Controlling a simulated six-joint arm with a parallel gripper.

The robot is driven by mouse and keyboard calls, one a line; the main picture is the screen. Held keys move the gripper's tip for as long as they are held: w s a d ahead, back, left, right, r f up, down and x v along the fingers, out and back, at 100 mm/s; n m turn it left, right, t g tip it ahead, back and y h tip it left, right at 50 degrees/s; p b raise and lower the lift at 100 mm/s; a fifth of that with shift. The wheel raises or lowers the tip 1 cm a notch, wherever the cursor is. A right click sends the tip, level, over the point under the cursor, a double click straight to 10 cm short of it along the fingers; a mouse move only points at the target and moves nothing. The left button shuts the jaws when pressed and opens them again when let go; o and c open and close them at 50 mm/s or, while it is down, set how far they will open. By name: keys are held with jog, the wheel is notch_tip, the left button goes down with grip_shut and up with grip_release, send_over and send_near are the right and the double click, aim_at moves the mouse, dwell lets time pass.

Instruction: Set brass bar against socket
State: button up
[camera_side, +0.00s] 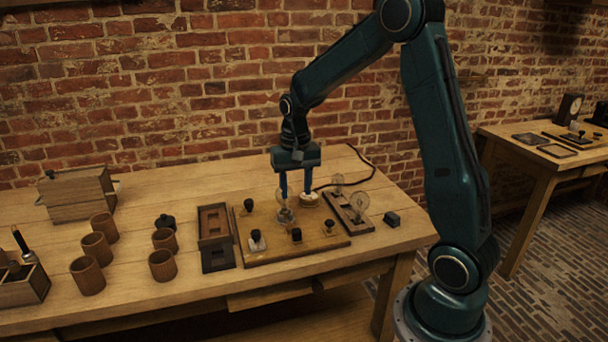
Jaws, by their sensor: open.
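My gripper (296,193) is open and points down above the back of a wooden board (325,245). Its two blue fingers are apart. A clear glass bulb on a round base (285,216) stands at the left finger, partly overlapped by it; I cannot tell if they touch. A round pale socket-like piece (309,198) sits below the right finger. On the board are a black knob (249,205), a pale piece with a dark top (257,241), a small black block (296,235) and a small brass-coloured post (329,227). I cannot make out the brass bar for certain.
A dark two-opening frame (202,243) lies left of the board. Several brown jars (87,276) stand further left. A strip with glass bulbs (348,213) and a dark block (392,219) are at right. A cable (363,164) curves behind. The front table edge is close.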

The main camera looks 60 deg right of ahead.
aim_at(297, 230)
notch_tip(297, 230, down, 13)
jog(key=shift+r, duration=0.1)
dwell(0.5)
grip_shut()
